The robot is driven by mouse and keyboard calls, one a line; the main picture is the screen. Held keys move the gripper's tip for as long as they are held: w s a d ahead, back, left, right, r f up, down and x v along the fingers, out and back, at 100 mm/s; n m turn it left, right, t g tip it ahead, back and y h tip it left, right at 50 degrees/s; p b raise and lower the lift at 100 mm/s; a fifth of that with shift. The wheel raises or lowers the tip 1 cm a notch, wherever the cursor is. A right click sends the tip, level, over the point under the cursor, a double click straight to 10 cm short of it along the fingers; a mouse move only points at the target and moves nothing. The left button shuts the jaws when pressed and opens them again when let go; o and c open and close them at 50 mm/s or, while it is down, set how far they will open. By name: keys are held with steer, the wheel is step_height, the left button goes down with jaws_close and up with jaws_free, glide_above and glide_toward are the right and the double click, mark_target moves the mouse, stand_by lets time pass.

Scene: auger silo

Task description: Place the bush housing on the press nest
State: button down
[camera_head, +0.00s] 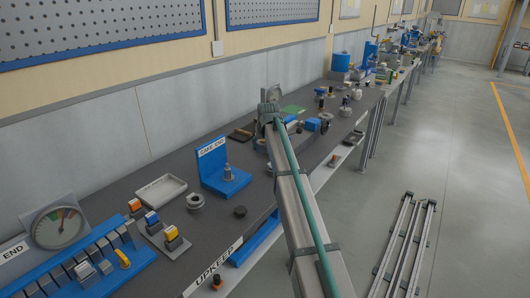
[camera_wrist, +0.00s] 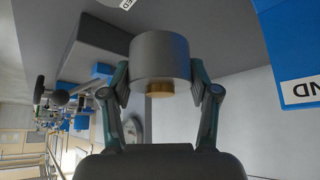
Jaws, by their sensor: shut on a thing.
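My gripper (camera_wrist: 160,82) is shut on a grey cylinder, the bush housing (camera_wrist: 160,52), in the wrist view. A finger presses on each side of it, and a brass-coloured part shows at the end facing the camera. The far end of the housing is hidden. In the head view my arm reaches over the bench, but the gripper and housing are too small to make out clearly. I cannot tell for sure which thing is the press nest. A blue stand (camera_head: 222,181) with a lettered plate and a small metal post (camera_head: 228,173) stands left of my arm.
A grey ring (camera_head: 195,201), a dark knob (camera_head: 240,211), a pale tray (camera_head: 161,190) and coloured switches (camera_head: 152,219) sit on the dark bench. A dial gauge (camera_head: 57,226) stands at the left. Several small parts crowd the bench beyond my arm. Floor rails (camera_head: 405,245) lie at the right.

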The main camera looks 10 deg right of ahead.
steer(key=w+f+p, duration=0.1)
steer(key=w+f, duration=0.1)
steer(key=w, duration=0.1)
steer(key=w+d+f, duration=0.1)
steer(key=w+f, duration=0.2)
steer(key=w+f+p, duration=0.1)
steer(key=w+f, duration=0.1)
steer(key=w, duration=0.1)
steer(key=shift+w+d+f+p, duration=0.2)
steer(key=shift+w+d+p, duration=0.15)
steer(key=shift+w, duration=0.05)
steer(key=shift+w+f, duration=0.4)
steer(key=shift+w, duration=0.05)
steer(key=shift+s+f+p, duration=0.1)
steer(key=shift+f+p, duration=0.4)
steer(key=shift+f, duration=1.1)
steer(key=shift+f, duration=0.2)
steer(key=c, duration=0.6)
jaws_free()
steer(key=shift+o, duration=0.2)
steer(key=shift+r, duration=0.15)
